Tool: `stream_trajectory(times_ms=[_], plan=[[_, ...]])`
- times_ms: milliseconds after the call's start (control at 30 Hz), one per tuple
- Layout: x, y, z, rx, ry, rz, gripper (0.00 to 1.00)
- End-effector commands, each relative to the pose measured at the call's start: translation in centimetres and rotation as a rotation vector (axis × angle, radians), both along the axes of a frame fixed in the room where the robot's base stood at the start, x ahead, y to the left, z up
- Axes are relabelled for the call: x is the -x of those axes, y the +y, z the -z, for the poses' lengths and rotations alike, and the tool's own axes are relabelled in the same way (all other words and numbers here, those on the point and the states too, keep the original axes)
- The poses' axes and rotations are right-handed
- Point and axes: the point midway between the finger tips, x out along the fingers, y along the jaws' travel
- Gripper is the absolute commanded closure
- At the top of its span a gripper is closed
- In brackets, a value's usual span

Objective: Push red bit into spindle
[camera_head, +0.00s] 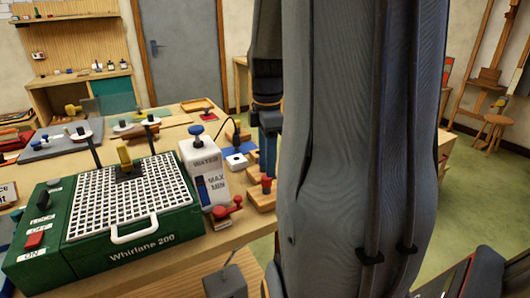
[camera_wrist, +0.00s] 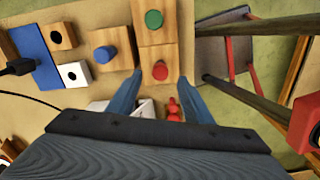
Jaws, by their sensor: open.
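The red bit (camera_wrist: 160,70) stands upright in a wooden block (camera_wrist: 157,55), seen from above in the wrist view; it also shows in the head view (camera_head: 266,183). My gripper (camera_wrist: 161,75) is open and empty, its blue fingers on either side of the red bit in the wrist view. In the head view my gripper (camera_head: 267,152) points down just above the red bit. The green grinder (camera_head: 100,230) with its white grid stands at the left. A yellow piece (camera_head: 125,156) stands upright on a dark part mid-grid. I cannot make out an empty spindle.
A green-topped piece (camera_wrist: 154,19) and a blue-topped piece (camera_wrist: 104,54) stand in neighbouring wooden blocks. The white water bottle (camera_head: 199,165) and its red tap (camera_head: 226,209) are close left of my gripper. A stool (camera_wrist: 225,50) stands beyond the table edge.

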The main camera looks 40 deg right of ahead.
Motion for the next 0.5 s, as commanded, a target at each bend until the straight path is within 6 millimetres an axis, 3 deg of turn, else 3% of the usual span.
stream_trajectory(times_ms=[300,500], plan=[[0.1,0.1,4.7,-0.002,0.004,0.001,0.54],[0.1,0.0,6.0,0.0,0.001,0.003,0.54]])
